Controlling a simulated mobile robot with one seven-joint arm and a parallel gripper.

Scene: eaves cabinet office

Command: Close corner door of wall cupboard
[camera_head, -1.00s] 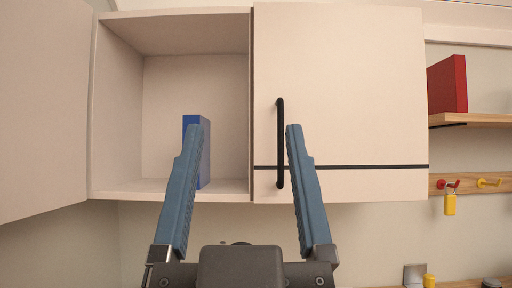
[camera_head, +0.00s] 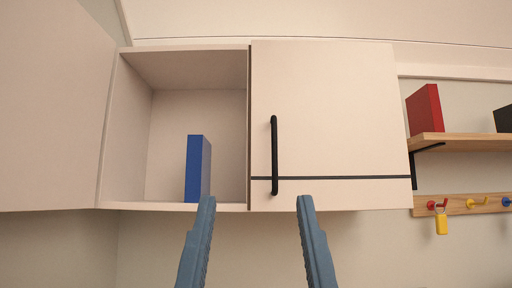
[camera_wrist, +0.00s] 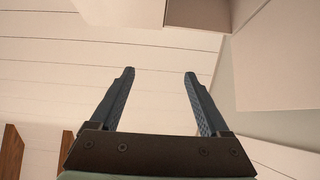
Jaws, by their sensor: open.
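The wall cupboard (camera_head: 178,206) is pale, with an open left compartment. A large pale door (camera_head: 50,110) stands swung open at the left edge of that compartment; I take it as the corner door. No handle shows on its visible face. The right door (camera_head: 330,110) is shut and has a black vertical handle (camera_head: 274,155). My gripper (camera_head: 256,200) is open and empty, fingers pointing up, with the tips near the cupboard's lower edge in the picture. It is right of the open door and apart from it. The wrist view also shows the open gripper (camera_wrist: 159,74).
A blue upright block (camera_head: 197,168) stands inside the open compartment. To the right are a wooden shelf (camera_head: 470,142) with a red block (camera_head: 424,108), and a hook rail (camera_head: 460,206) with a yellow padlock (camera_head: 441,224). The wall below the cupboard looks clear.

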